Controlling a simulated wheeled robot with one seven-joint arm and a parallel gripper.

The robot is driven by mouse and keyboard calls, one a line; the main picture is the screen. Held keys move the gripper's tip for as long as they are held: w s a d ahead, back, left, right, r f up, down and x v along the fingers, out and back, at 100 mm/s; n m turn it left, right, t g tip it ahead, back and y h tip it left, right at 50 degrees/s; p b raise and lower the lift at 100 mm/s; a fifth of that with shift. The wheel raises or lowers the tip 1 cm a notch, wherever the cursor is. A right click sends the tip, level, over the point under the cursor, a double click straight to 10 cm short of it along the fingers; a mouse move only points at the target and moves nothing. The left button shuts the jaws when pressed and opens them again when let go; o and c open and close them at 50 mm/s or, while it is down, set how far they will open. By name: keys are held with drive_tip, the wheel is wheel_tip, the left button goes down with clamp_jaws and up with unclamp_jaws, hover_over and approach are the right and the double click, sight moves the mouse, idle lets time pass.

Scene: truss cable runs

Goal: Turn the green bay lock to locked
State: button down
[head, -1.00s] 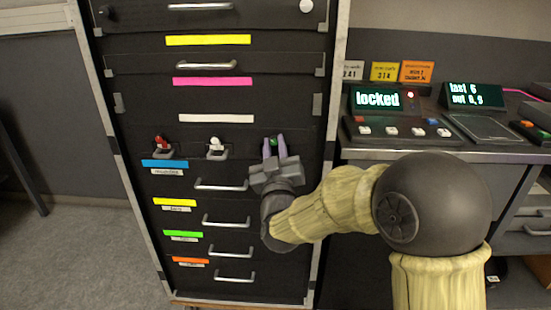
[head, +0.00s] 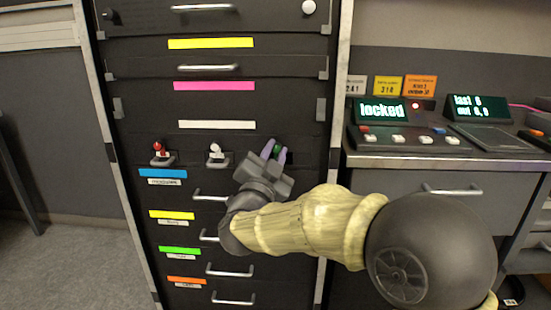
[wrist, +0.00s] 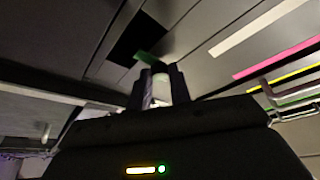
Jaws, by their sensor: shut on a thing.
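The green bay lock (head: 277,148) is on the dark cabinet front, at the right end of a row with a red lock (head: 158,148) and a white lock (head: 215,150). My gripper (head: 273,152) is shut on the green lock, its purple fingers on either side and tilted to the right in the head view. In the wrist view, the green part (wrist: 147,57) shows just beyond the fingertips (wrist: 160,85), with a pale piece between them. The fingers hide much of the lock. A small screen (head: 383,111) at right reads "locked".
The cabinet carries several drawer handles, such as one below the red lock's row (head: 212,195), and colored label strips. A desk with a button panel (head: 405,138) and a second screen (head: 478,107) stands to the right. Open floor (head: 85,262) lies at left.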

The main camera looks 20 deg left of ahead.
drive_tip(key=shift+a+f+m+g+h, duration=0.15)
drive_tip(key=shift+m+g+h, duration=0.25)
drive_tip(key=shift+m, duration=0.8)
drive_tip(key=c, duration=1.3)
unclamp_jaws()
drive_tip(key=shift+a, duration=0.1)
drive_tip(key=p+v, duration=0.3)
drive_tip(key=v, duration=1.4)
drive_tip(key=shift+s+f, duration=0.15)
drive_tip(key=shift+f, duration=0.05)
